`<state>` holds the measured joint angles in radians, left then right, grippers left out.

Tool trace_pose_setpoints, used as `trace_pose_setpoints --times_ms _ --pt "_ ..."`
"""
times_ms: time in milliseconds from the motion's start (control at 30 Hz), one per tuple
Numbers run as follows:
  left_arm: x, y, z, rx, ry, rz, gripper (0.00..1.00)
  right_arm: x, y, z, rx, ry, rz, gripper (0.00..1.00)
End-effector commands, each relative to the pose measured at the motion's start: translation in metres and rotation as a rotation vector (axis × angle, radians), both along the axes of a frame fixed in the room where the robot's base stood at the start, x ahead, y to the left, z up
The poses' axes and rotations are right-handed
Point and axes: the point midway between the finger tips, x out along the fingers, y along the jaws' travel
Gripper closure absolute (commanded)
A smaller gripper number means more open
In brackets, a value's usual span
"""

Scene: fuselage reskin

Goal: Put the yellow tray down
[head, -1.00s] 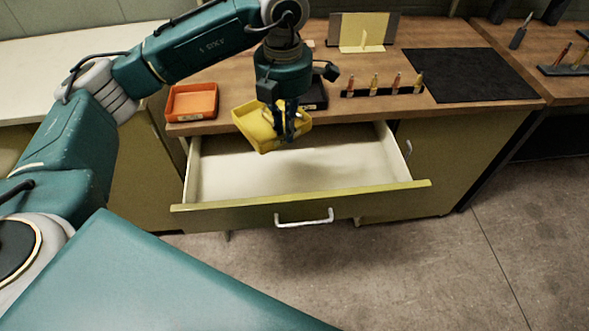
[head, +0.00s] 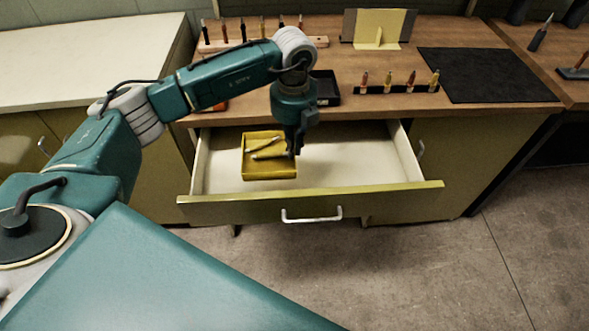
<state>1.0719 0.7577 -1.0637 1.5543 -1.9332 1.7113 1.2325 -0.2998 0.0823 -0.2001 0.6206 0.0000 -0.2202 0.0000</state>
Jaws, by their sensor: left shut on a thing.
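The yellow tray (head: 270,173) is inside the open drawer (head: 350,170), toward its left side. It looks level and holds a few pale, slender items. My left gripper (head: 295,148) points down at the tray's right edge and is shut on it. Whether the tray's underside touches the drawer floor I cannot tell. My right gripper is not in view.
The drawer's right part is empty. On the wooden worktop (head: 385,60) stand a black tray (head: 326,88), a rack of several small tools (head: 400,86), a yellow stand (head: 378,30) and a dark mat (head: 485,75). An orange tray is mostly hidden behind my arm.

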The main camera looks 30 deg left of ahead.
Motion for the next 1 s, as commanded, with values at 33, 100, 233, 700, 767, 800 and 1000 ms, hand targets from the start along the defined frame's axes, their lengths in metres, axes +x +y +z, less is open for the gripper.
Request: trace_pose_setpoints --times_ms 33,100,233,700,767,800,1000 --pt "-0.001 0.000 -0.014 0.000 0.005 0.001 1.00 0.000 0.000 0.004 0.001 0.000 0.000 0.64" --pt "-0.001 0.000 -0.030 0.000 0.005 -0.001 1.00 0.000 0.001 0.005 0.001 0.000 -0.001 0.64" --pt "-0.001 -0.001 -0.053 -0.001 0.001 -0.001 1.00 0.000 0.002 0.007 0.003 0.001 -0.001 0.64" --pt "0.000 0.000 -0.104 -0.001 0.001 -0.001 1.00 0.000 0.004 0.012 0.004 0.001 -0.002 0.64" --pt "0.000 0.000 -0.107 0.000 -0.001 -0.001 1.00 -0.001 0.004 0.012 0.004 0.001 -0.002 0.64" --pt "0.001 0.000 -0.107 0.000 -0.001 -0.002 1.00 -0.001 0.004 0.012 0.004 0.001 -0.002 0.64" --pt "0.001 0.000 -0.108 0.000 -0.001 -0.002 1.00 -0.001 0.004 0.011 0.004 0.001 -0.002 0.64"
